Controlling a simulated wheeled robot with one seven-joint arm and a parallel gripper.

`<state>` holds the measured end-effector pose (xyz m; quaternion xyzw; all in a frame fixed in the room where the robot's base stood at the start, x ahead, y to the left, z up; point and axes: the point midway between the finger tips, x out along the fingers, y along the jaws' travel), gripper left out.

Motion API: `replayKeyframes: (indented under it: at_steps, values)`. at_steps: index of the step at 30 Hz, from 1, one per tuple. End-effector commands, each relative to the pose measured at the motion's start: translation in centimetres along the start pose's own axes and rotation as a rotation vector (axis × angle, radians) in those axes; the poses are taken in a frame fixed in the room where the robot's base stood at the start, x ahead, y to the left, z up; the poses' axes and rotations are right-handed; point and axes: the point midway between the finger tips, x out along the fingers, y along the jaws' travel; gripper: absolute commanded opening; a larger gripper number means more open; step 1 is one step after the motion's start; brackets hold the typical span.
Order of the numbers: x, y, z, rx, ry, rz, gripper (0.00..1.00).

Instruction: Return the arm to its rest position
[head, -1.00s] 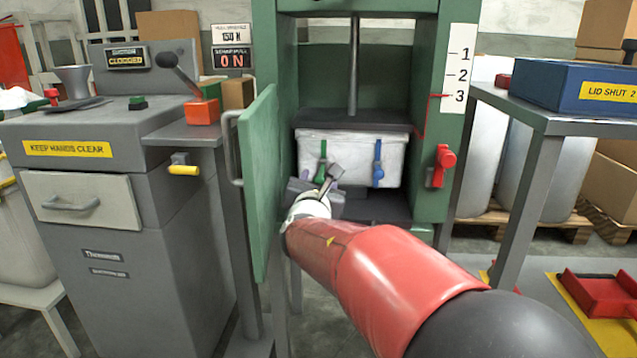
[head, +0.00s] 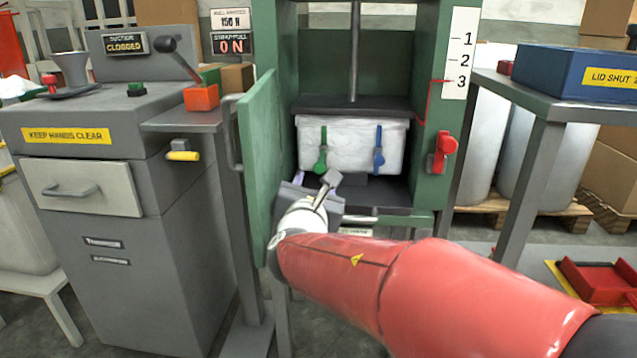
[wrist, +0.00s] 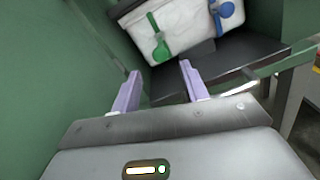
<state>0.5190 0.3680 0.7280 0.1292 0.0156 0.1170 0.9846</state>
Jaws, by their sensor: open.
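My arm, with a red sleeve (head: 400,285), reaches from the lower right toward the green press. My gripper (wrist: 160,85) is open in the wrist view, its two pale purple fingers apart with nothing between them. In the head view the gripper (head: 318,190) is in front of the press opening, partly hidden by my own wrist. It is below and in front of the white bale (head: 350,150), which has a green strap buckle (head: 321,162) and a blue one (head: 378,160). The bale also shows in the wrist view (wrist: 185,25), beyond the fingers and apart from them.
The open green door (head: 258,180) stands close to the left of my gripper. The press frame (head: 440,90) with a red latch (head: 443,150) is at right. A grey machine (head: 170,270) stands at left, a grey table (head: 540,110) with a blue box (head: 585,80) at right.

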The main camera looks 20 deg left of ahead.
Motion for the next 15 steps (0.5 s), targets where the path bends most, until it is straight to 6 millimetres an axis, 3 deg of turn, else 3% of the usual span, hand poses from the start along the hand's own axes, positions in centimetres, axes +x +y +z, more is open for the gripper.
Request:
replayKeyframes:
  at_steps: [5,8,11,15]
  values:
    - [0.0,-0.2,0.1,0.005,0.0,-0.005,0.45]
    - [0.1,-1.9,0.9,0.05,0.003,-0.046,0.45]
    - [-0.1,-6.0,2.5,0.165,0.011,-0.15,0.45]
    - [-2.5,-15.6,5.4,0.471,0.011,-0.406,0.45]
